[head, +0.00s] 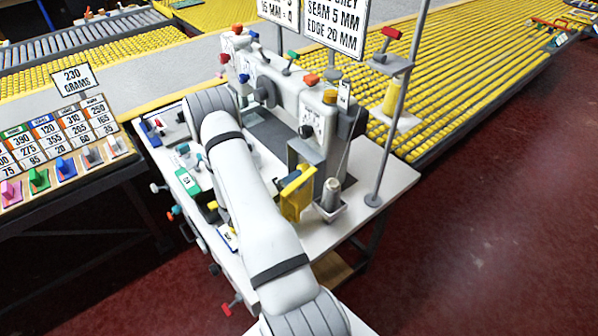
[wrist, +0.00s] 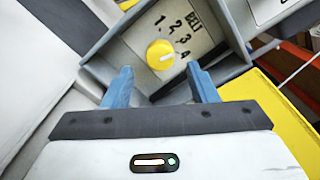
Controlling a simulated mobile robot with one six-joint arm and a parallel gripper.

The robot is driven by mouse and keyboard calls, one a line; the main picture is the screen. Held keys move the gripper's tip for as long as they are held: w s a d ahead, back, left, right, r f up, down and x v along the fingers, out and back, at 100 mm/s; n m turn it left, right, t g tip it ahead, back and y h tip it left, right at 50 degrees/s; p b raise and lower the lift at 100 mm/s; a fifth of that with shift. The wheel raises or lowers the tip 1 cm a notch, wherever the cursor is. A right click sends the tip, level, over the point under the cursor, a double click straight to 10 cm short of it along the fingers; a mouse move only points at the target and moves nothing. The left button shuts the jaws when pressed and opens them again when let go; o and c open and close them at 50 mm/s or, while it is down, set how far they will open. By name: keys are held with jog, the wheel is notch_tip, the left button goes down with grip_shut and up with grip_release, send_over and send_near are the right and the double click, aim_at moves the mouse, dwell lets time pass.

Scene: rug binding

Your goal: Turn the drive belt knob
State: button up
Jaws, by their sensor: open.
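The drive belt knob (wrist: 160,54) is round and yellow with a white pointer line. It sits on a pale plate (wrist: 205,45) lettered BELT with the numbers 1 to 4, inside a grey recessed frame. The pointer line lies nearly level, its right end toward the 4 side. In the wrist view my gripper (wrist: 160,68) is open, its two blue fingers apart on the left and right of the knob's lower side. The fingers look empty; whether they touch the knob or plate I cannot tell.
In the head view the white sewing machine (head: 290,95) stands on its table, with a yellow part (head: 296,195) and a thread cone (head: 331,195) near my arm. A thread stand (head: 397,130) rises at right. A weight chart table (head: 60,150) is at left. Red floor (head: 480,240) is clear at right.

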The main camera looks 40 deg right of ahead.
aim_at(304, 168)
jog(key=shift+s+d+p, duration=0.2)
jog(key=shift+d+p, duration=0.2)
jog(key=shift+d, duration=1.45)
jog(key=c, duration=1)
